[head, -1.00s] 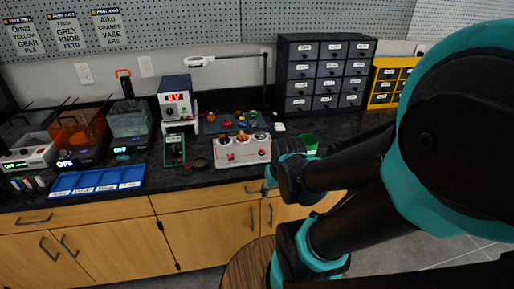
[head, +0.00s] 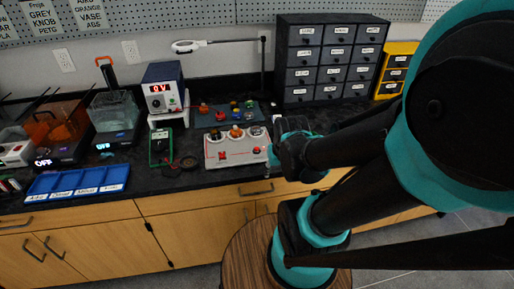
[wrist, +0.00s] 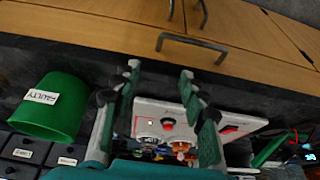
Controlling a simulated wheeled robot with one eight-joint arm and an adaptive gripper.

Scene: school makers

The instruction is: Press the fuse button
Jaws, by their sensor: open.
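A white control box (head: 238,161) stands on the black counter, with red controls on its front and round fixtures along its top. One red control (head: 222,155) is at its left front and another (head: 256,150) at its right front. The box (wrist: 150,109) also shows in the wrist view, with red controls between and beyond my fingers. I cannot read which is the fuse button. My gripper (wrist: 160,70) is open and empty. In the head view my gripper (head: 270,164) is at the right end of the box; whether it touches is unclear.
A green bin (wrist: 52,106) labelled FAULTY stands beside the box. A multimeter (head: 160,147), power supply (head: 163,90) and blue tray (head: 78,183) are to the left. A dark drawer cabinet (head: 325,60) stands behind. Wooden cupboard fronts (head: 190,233) are below the counter.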

